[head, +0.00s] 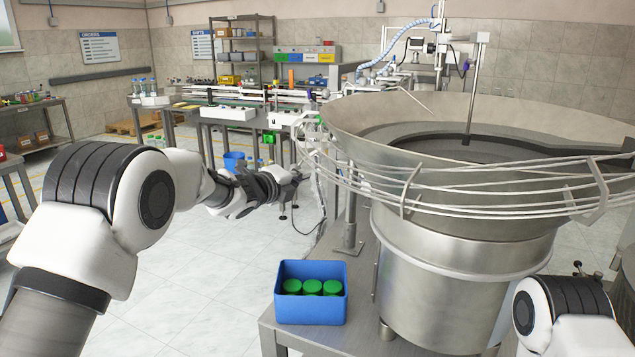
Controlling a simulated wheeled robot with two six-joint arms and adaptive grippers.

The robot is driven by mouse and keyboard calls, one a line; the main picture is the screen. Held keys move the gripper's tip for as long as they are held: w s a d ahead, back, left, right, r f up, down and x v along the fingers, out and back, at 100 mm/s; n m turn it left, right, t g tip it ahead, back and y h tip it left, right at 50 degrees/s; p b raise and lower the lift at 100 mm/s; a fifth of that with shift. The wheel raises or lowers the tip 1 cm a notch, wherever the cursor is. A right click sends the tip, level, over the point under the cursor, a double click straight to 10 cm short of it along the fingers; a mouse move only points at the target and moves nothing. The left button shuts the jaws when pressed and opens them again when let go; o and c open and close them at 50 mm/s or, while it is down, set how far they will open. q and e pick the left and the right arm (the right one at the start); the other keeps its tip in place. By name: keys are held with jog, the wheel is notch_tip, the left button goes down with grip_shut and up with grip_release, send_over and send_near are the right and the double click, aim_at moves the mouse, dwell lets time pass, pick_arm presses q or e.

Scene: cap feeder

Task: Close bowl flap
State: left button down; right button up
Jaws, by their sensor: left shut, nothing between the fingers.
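The large metal feeder bowl (350,118) stands at the right on a steel drum. Its inside is dark grey, and a thin upright rod stands in it. I cannot clearly make out the flap. My left gripper (297,178) is stretched forward, just left of the bowl's outer side and the wire rails. It is shut and empty, and I cannot tell whether it touches anything. My right gripper is out of view; only part of my right arm shows at the lower right.
A blue bin (311,313) with green caps stands on the metal table (350,338) in front of the drum. Curved wire rails (480,183) run around the bowl's near side. A conveyor line and shelf (245,45) stand behind.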

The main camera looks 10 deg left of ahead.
aim_at(296, 166)
pick_arm(q)
jog(key=shift+a+r+m+g+y+p, duration=0.3)
jog(key=shift+a+r+m+y+p, duration=0.3)
jog(key=shift+a+r+m+p, duration=0.45)
jog(key=shift+w+a+r+m+g+y+p, duration=0.1)
jog(key=shift+a+r+m+y+p, duration=0.25)
jog(key=shift+r+m+p, duration=0.25)
jog(key=shift+s+a+r+m+g+y+p, duration=0.1)
jog(key=shift+a+r+m+y+p, duration=0.25)
jog(key=shift+r+m+p, duration=0.3)
jog(key=shift+w+a+r+m+g+y+p, duration=0.1)
jog(key=shift+a+r+m+y+p, duration=0.3)
jog(key=shift+r, duration=0.3)
jog(key=shift+d, duration=0.1)
